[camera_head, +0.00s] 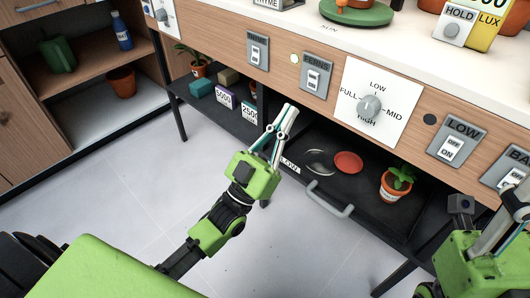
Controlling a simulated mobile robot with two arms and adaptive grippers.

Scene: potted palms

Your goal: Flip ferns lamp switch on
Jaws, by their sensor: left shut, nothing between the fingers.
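The switch plate labelled FERNS (317,76) is on the wooden front panel of the bench, with a pale rocker in its middle. A small round lamp (294,58) just left of the plate looks lit pale yellow. I cannot read the rocker's markings. My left gripper (290,108) is shut and empty, its fingertips below and slightly left of the FERNS plate and seemingly apart from it. My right gripper (515,205) is partly in view at the right edge; its fingertips are not clear.
Another switch plate (257,50) is to the left. A dial panel (374,104), a dark round lamp (429,119) and a LOW switch (457,141) are to the right. A black drawer (330,190) with a potted plant (396,183) stands open below. Floor at left is clear.

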